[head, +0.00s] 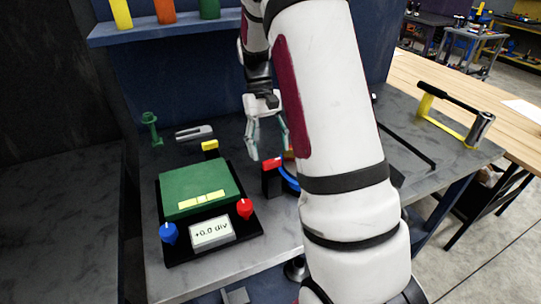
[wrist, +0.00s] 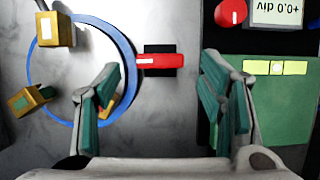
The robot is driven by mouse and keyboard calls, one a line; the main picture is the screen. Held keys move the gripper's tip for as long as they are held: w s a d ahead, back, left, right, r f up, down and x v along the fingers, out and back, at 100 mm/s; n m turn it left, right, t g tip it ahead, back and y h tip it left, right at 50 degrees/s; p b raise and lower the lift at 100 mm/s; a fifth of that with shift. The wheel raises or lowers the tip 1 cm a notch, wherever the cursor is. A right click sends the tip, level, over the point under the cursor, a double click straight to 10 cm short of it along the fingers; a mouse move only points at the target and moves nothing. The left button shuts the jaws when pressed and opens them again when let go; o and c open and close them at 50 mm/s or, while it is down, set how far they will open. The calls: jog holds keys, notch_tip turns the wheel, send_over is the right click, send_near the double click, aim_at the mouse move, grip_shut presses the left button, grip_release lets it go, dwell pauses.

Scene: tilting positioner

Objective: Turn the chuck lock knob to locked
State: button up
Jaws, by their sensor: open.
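A red bar-shaped knob (wrist: 160,60) with a white mark sits on a black block (wrist: 160,76) beside the blue ring (wrist: 132,50) of the round chuck. In the head view the red knob (head: 272,163) is just below my gripper (head: 270,150). In the wrist view my gripper (wrist: 162,64) is open, its two fingers apart on either side of the knob. I cannot tell whether they touch it. The knob's bar lies crosswise in that view, pointing toward the ring. No lock markings are readable. My arm hides most of the chuck in the head view.
Left of the knob stands a black panel with a green plate (head: 200,187), a blue knob (head: 168,233), another red knob (head: 244,209) and a display (head: 212,232) reading +0.0 div. Yellow chuck jaws (wrist: 55,30) stand at the ring. A yellow-framed tool (head: 440,115) lies right.

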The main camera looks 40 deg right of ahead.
jog(key=v, duration=0.8)
jog(key=shift+w+r, duration=0.15)
jog(key=shift+r, duration=0.2)
jog(key=s+a+r+n+t+h, duration=0.15)
jog(key=s+a+r+t, duration=0.35)
jog(key=s+a+r, duration=0.6)
jog(key=s+a+f+n+t, duration=0.2)
jog(key=s+a+f+t, duration=0.2)
jog(key=s+a, duration=0.4)
jog(key=shift+s, duration=1.15)
jog(key=shift+a+f, duration=0.1)
